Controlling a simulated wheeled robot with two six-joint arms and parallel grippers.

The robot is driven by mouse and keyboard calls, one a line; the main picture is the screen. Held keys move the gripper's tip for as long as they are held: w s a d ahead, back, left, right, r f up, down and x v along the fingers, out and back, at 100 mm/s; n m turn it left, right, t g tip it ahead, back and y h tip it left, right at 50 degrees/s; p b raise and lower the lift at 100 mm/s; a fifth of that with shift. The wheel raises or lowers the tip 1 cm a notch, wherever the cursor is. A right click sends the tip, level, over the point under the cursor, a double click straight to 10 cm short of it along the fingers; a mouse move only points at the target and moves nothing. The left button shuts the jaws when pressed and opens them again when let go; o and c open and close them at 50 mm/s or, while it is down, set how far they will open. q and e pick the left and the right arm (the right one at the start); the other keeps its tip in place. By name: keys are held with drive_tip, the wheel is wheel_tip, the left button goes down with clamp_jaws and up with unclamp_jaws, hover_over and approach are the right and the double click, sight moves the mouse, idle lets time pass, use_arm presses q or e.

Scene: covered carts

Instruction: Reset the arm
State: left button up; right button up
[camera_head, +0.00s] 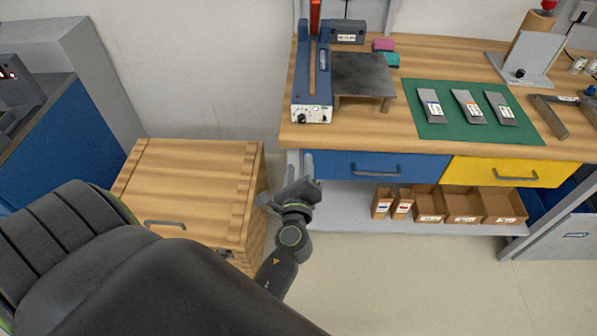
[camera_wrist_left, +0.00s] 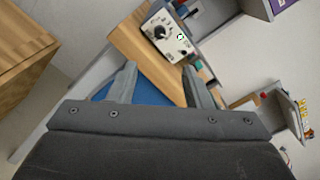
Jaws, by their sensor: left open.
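My left gripper (camera_head: 287,184) is in the head view, to the right of the wooden box and in front of the left end of the workbench. It also shows in the left wrist view (camera_wrist_left: 160,82), where its two fingers stand apart with nothing between them. Behind the fingers in that view are the bench edge and the blue drawer (camera_wrist_left: 150,95). The large dark arm link across the lower left of the head view is mine. My right gripper is not in view.
A lidded wooden box (camera_head: 195,185) stands left of the gripper. The workbench (camera_head: 400,133) holds a blue device (camera_head: 312,85) and a green mat (camera_head: 455,128) with three grey tools. Small cartons (camera_head: 462,207) stand on the shelf below. The floor at lower right is clear.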

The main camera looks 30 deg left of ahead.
use_arm(q)
drive_tip(key=shift+s+d, duration=0.3)
drive_tip(key=shift+s, duration=0.15)
